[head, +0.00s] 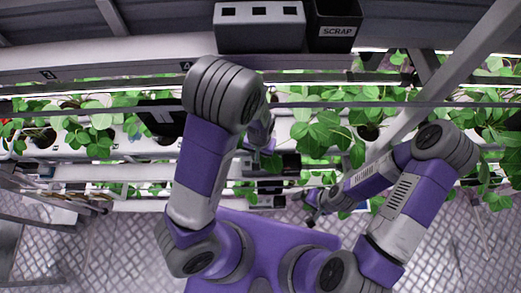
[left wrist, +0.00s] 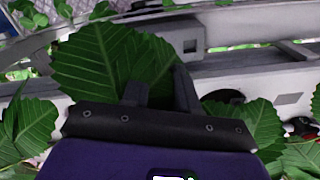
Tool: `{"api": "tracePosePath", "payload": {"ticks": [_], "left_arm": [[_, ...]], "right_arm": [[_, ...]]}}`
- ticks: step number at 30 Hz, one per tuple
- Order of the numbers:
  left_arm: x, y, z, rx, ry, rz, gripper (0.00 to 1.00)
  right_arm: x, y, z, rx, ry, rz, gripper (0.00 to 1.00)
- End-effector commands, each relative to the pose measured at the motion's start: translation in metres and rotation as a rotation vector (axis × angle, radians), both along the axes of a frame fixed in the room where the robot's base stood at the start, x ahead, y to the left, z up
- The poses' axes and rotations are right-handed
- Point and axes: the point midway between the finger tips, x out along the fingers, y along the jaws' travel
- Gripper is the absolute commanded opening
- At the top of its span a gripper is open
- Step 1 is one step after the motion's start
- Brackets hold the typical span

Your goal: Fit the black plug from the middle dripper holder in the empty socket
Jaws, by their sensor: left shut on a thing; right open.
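My left gripper (head: 264,150) reaches down among the leaves at the planter row, partly hidden by my own arm. In the left wrist view its two dark fingers (left wrist: 160,88) stand a little apart, with a large green leaf (left wrist: 108,62) over and between them. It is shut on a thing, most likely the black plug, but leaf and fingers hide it. My right gripper (head: 313,208) is open over the floor, away from the planters.
A grey box with three square holes (head: 259,38) stands on the upper ledge, beside a black SCRAP bin (head: 335,31). Leafy plants crowd the white gutter (head: 300,114). A diagonal grey post (head: 450,77) crosses at right. The patterned floor (head: 110,250) is clear at lower left.

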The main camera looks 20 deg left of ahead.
Motion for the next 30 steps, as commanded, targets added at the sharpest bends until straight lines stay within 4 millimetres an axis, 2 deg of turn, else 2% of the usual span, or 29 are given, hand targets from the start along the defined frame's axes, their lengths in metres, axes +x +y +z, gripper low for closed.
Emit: {"api": "tracePosePath", "payload": {"ticks": [16, 29, 30], "left_arm": [[0.000, 0.000, -0.043, 0.000, 0.001, 0.000, 0.00], [0.000, 0.000, -0.048, 0.000, 0.000, 0.000, 0.00], [0.000, 0.000, -0.048, 0.000, 0.000, 0.000, 0.30]], "right_arm": [[0.000, 0.000, -0.037, 0.000, -0.001, 0.000, 0.92], [0.000, 0.000, -0.040, 0.000, -0.001, 0.000, 0.92], [0.000, 0.000, -0.040, 0.000, -0.001, 0.000, 0.92]]}}
